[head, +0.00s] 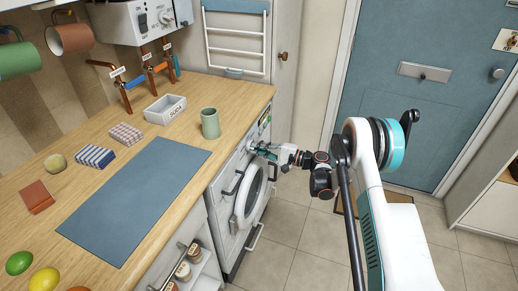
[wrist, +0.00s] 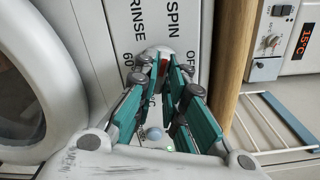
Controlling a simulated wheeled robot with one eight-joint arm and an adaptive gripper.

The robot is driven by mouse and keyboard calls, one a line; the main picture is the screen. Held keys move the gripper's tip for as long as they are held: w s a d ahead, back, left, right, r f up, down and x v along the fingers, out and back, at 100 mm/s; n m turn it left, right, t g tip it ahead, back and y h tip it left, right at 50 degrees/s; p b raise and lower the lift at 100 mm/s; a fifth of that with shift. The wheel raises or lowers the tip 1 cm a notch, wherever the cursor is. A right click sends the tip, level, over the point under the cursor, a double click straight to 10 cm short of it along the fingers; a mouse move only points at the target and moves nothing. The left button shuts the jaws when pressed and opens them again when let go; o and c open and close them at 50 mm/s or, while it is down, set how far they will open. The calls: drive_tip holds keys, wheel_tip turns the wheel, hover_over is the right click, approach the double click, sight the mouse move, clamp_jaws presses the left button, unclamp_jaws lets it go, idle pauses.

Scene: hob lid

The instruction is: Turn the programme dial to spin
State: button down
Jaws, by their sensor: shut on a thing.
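The washing machine (head: 228,217) stands under the worktop, its white front with a round door (head: 250,200). In the wrist view the programme dial (wrist: 153,51) is a pale round knob with a red mark, partly hidden by my fingers. I cannot tell exactly which word the dial points to.
The worktop (head: 232,96) above holds a green cup (head: 210,123), a white box (head: 165,109) and a blue mat (head: 138,198). A wall heater (head: 140,20) and towel rack (head: 236,40) are behind. Tiled floor (head: 295,225) is clear before the machine.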

drive_tip(key=shift+m, duration=1.1)
drive_tip(key=c, duration=1.7)
unclamp_jaws()
drive_tip(key=shift+o, duration=0.2)
drive_tip(key=v, duration=1.2)
drive_tip(key=shift+r, duration=0.1)
